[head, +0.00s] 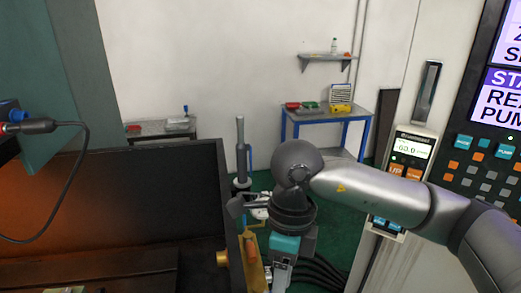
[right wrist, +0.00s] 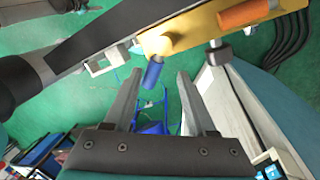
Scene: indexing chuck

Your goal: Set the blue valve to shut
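The blue valve handle (right wrist: 153,72) shows in the right wrist view on a yellow valve block (right wrist: 190,32). The handle sticks out crosswise from the block's edge. In the head view I cannot make out the blue handle; the yellow block (head: 254,272) is partly hidden by my right arm. My right gripper (right wrist: 158,76) is open, with its two fingers apart and nothing held. The handle appears between the fingertips in the wrist view, nearer the left finger; I see no contact and cannot tell the depth. My left gripper is not in view.
An orange handle (right wrist: 247,14) lies along the same block, close to the blue one. Dark hoses (right wrist: 289,40) run beside it. A dark machine panel (head: 110,205) stands left of the block in the head view, and a control panel (head: 480,160) stands at the right.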

